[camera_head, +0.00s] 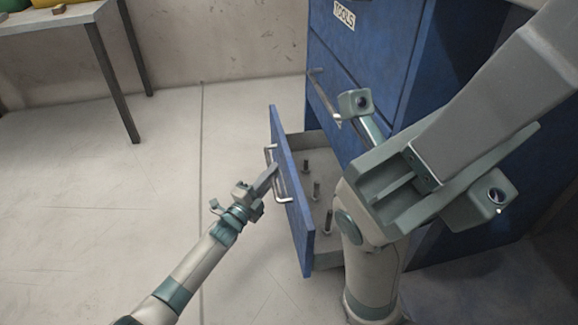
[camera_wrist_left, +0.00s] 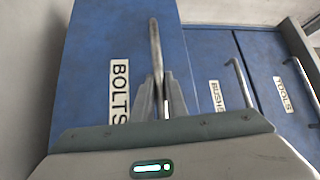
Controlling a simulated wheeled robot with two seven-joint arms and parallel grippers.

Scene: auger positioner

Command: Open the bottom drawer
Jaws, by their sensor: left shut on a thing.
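The bottom drawer (camera_head: 293,190) of the blue cabinet (camera_head: 362,50) stands pulled out, its grey inside showing with several upright bolts. In the left wrist view its blue front (camera_wrist_left: 85,75) carries a "BOLTS" label (camera_wrist_left: 119,92). My left gripper (camera_head: 272,174) reaches in from the left and is shut on the drawer's metal handle (camera_head: 284,201). The handle also shows in the left wrist view (camera_wrist_left: 155,45), between the fingers (camera_wrist_left: 157,98). My own arm parts hide the drawer's right side.
The closed drawers above have handles; one handle (camera_head: 322,95) shows in the head view. Labels "TOOLS" (camera_wrist_left: 283,95) and a partly hidden "BUSH…" (camera_wrist_left: 217,96) show in the wrist view. A table (camera_head: 50,20) stands at the back left. The floor left of the drawer is clear.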

